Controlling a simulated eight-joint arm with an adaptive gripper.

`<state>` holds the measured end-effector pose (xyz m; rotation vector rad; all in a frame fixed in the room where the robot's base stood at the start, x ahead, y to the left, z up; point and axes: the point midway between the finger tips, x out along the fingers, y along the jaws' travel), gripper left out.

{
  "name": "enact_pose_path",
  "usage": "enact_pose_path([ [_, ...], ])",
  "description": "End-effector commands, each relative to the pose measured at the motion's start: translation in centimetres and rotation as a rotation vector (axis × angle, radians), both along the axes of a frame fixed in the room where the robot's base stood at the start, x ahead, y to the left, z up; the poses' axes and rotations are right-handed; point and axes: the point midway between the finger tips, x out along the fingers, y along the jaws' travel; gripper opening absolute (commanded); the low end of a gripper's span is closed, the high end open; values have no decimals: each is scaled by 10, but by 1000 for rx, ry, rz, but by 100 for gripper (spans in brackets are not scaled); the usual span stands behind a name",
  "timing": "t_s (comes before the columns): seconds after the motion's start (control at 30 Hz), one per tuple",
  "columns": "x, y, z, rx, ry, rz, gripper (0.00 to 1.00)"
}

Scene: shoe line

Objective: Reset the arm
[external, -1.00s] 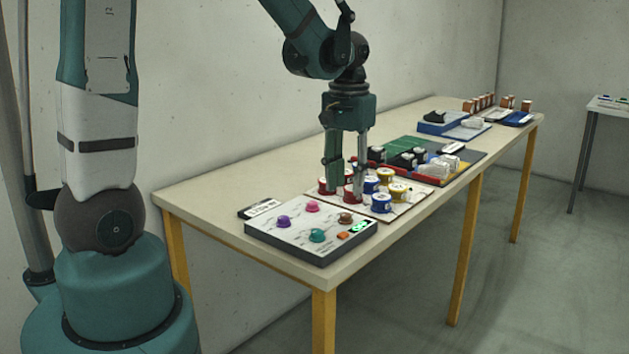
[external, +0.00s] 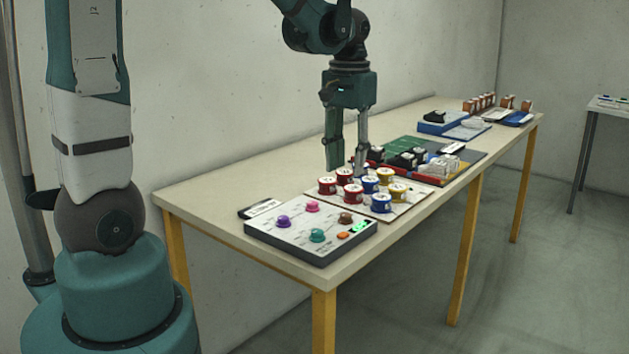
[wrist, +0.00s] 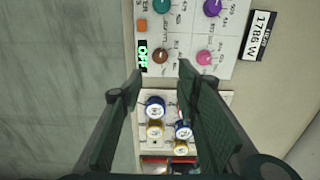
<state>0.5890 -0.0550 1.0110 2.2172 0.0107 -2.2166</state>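My gripper (external: 347,165) hangs from my arm above the table, pointing down. Its two fingers are apart with nothing between them. In the external view the fingertips are just above and behind a white tray (external: 408,209) of red, blue and yellow round pieces.
A control panel (external: 284,236) with coloured knobs and a green "OFF" display (wrist: 142,54) is at the near end. A label (external: 260,208) lies behind it. Farther along are a green-and-red tray (external: 398,143) with shoes, and a blue box (external: 437,127). The table's (external: 230,190) left rear is bare.

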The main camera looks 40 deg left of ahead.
Motion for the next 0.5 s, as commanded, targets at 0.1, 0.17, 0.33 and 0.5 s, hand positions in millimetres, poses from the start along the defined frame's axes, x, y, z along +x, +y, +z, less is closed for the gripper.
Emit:
enact_pose_path([
  [0.1,0,0,0,0,0,0,32],
  [0.17,0,0,0,0,-1,0,32],
  [0.33,-4,2,4,-1,-12,0,32],
  [0.5,-11,5,14,-4,-43,0,32],
])
